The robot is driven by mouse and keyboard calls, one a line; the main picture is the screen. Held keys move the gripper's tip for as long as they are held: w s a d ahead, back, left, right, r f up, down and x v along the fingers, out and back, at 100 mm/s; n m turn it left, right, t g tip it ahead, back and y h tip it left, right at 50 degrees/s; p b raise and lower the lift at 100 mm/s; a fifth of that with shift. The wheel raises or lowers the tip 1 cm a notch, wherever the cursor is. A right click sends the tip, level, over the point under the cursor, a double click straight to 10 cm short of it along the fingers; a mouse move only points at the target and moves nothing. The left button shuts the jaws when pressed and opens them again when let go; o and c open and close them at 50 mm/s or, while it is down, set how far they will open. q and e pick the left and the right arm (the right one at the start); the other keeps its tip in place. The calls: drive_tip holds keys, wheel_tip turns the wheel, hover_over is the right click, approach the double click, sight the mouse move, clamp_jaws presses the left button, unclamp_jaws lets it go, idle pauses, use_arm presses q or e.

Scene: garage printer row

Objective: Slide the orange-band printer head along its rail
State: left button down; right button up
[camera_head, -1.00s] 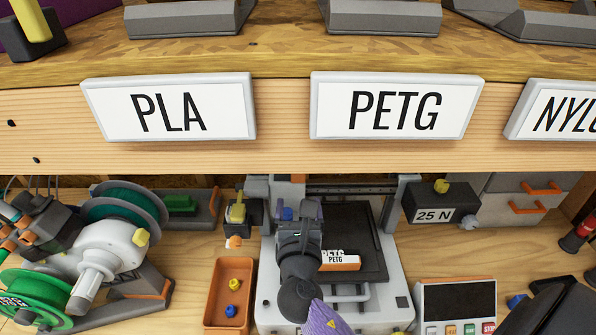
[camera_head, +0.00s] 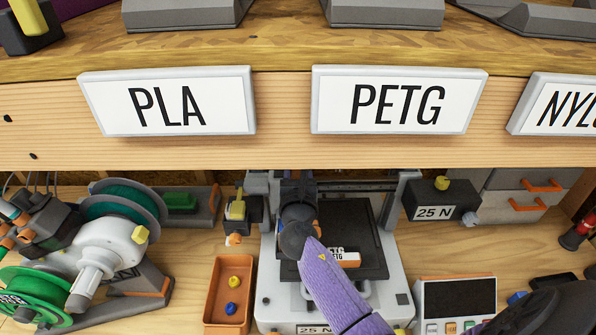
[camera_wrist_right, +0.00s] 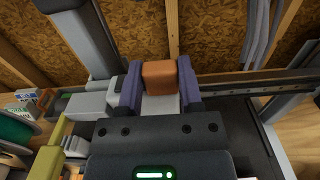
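The orange-band printer head (camera_wrist_right: 160,75) shows in the right wrist view as an orange block over a pale body on a dark rail (camera_wrist_right: 245,87). My right gripper (camera_wrist_right: 160,85) has one purple finger on each side of the head, with no clear gap between fingers and block. In the head view my right gripper (camera_head: 299,190) is at the back of the grey printer, in front of the rail (camera_head: 355,186), and hides most of the head. My left gripper is not in view.
The PETG sign (camera_head: 398,101) and shelf edge hang above. An orange-white PETG piece (camera_head: 345,259) lies on the dark print bed (camera_head: 372,240). An orange tray (camera_head: 222,300) stands left and a 25 N box (camera_head: 432,200) right. A grey upright (camera_wrist_right: 82,35) rises left of the head.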

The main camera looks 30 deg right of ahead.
clamp_jaws()
idle(1.0)
